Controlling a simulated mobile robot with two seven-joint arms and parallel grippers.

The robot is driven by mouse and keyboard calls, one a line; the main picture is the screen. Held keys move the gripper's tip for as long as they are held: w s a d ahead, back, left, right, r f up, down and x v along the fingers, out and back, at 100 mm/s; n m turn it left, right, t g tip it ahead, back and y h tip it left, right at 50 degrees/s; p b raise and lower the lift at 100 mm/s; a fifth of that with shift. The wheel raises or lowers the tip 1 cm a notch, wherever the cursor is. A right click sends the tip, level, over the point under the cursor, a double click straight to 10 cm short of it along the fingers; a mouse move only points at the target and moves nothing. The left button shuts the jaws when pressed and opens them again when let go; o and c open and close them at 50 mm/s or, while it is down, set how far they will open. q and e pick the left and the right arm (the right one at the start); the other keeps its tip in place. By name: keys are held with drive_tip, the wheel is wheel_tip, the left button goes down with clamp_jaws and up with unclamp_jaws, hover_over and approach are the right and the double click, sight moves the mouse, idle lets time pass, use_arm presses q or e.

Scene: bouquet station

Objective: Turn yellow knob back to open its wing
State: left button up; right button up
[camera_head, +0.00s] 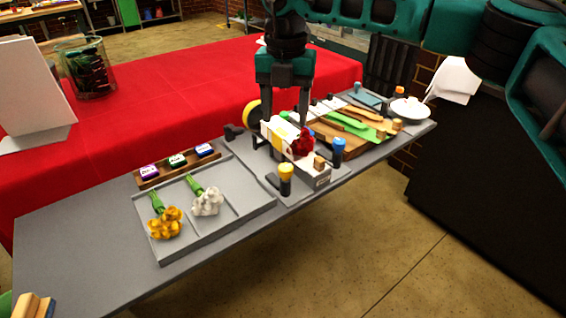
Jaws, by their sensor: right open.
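The yellow knob (286,172) stands upright at the front of the grey fixture, on a dark base. A blue knob (338,146) stands to its right. My left gripper is out of view.
A grey tray (240,221) holds an orange and a white flower. A wooden rack (150,180) with small coloured blocks lies behind it. A wooden board (375,140) with green and tan strips and a white bowl (409,110) are at right.

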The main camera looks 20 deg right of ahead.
sight(286, 167)
wheel_tip(286, 167, down, 13)
drive_tip(key=shift+r, duration=0.1)
idle(0.4)
drive_tip(key=c, duration=1)
